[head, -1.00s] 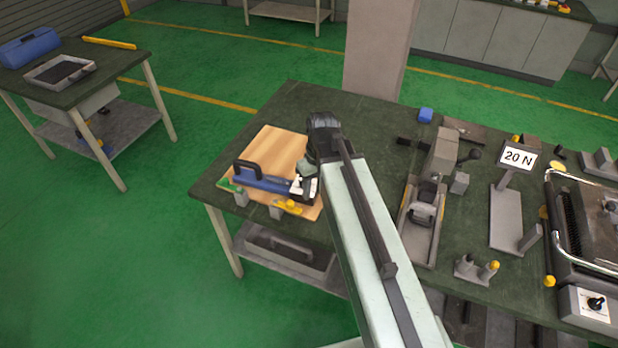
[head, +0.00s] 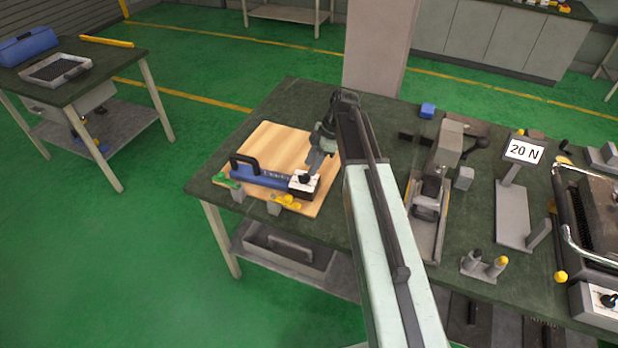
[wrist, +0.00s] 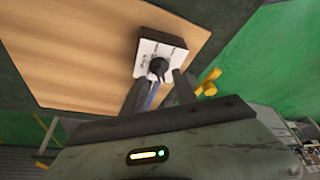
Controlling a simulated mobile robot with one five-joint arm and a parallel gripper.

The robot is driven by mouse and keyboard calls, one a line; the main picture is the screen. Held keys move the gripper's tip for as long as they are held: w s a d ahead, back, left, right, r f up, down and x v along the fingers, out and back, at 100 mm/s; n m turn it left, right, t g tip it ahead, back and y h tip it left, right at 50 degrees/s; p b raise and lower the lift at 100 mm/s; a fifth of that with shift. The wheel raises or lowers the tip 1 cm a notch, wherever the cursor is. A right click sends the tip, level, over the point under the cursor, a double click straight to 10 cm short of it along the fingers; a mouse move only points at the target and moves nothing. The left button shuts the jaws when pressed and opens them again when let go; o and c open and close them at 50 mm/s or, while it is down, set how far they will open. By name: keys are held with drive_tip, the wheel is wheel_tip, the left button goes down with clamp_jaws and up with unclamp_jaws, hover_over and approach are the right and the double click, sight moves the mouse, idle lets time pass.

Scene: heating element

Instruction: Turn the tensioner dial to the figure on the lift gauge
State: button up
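The tensioner (head: 262,177) is a blue tool with a black handle, lying on a wooden board (head: 270,142). Its black dial (head: 304,178) sits on a white-topped block at the right end; the wrist view shows the dial (wrist: 158,67) just beyond my fingertips. The dial's figures are too small to read. The lift gauge (head: 524,151) is a white sign on a grey stand and reads 20 N. My gripper (head: 315,166) is just above and beside the dial block. In the wrist view my gripper (wrist: 160,82) has its fingers apart, with nothing held between them.
A yellow part (head: 285,201) and grey blocks stand at the board's front edge. A grill-like unit (head: 598,215) is at far right.

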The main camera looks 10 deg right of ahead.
sight(306, 174)
drive_tip(key=b+x, duration=0.2)
drive_tip(key=x, duration=0.2)
drive_tip(key=shift+f+b, duration=0.25)
drive_tip(key=shift+b, duration=0.15)
drive_tip(key=shift+r, duration=0.1)
